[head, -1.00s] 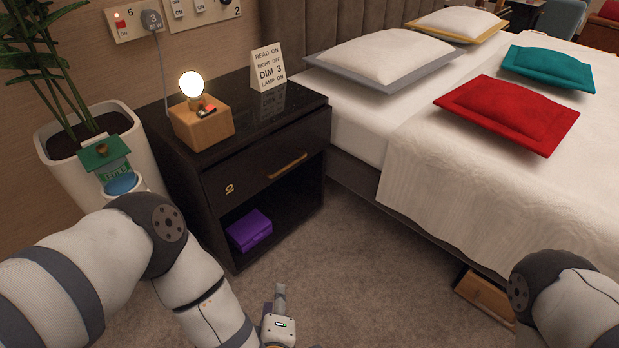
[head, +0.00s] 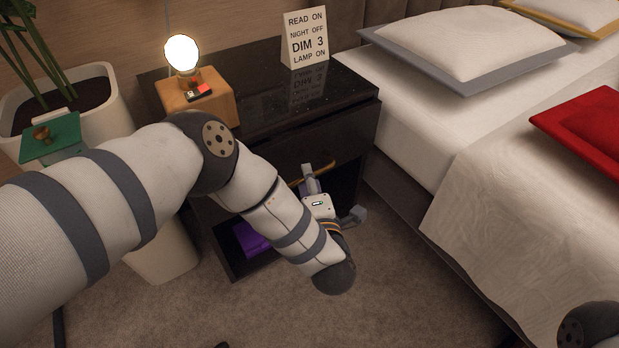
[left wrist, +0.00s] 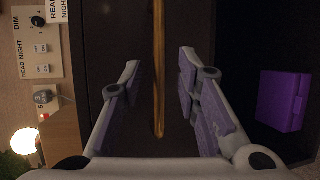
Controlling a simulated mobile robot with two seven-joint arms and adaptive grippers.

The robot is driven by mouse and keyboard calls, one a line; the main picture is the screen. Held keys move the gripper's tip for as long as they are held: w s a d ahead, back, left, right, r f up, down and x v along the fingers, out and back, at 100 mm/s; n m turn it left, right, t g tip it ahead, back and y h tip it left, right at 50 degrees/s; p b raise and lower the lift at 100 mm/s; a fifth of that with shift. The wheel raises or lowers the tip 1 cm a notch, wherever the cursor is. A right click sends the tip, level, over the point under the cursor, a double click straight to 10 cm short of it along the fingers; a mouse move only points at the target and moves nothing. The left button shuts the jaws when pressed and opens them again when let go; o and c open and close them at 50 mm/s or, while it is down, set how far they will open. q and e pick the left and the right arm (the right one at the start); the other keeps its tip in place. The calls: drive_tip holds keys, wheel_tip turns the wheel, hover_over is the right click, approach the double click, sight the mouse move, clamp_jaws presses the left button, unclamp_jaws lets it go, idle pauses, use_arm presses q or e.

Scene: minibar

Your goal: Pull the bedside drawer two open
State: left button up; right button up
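The black bedside table (head: 262,118) stands beside the bed with its drawer front (head: 335,142) flush with the cabinet. The drawer's brass handle (head: 326,167) is partly hidden behind my left gripper. My left gripper (head: 333,193) is open in front of the handle. In the left wrist view, the handle (left wrist: 158,60) runs lengthwise between the two spread fingers (left wrist: 158,62), with gaps on both sides. I cannot tell how deep the fingers reach around it. My right gripper is out of view; only part of my right arm shows at the lower right.
A lit lamp on a wooden block (head: 196,103) and a white sign (head: 305,38) stand on the tabletop. A purple box (head: 251,240) lies in the open shelf below. The bed (head: 480,200) borders the right; a planter (head: 95,90) stands left. Carpet in front is clear.

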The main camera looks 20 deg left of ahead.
use_arm(q)
drive_tip(key=shift+x, duration=1)
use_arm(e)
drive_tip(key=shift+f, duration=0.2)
use_arm(q)
clamp_jaws()
drive_tip(key=shift+d, duration=0.1)
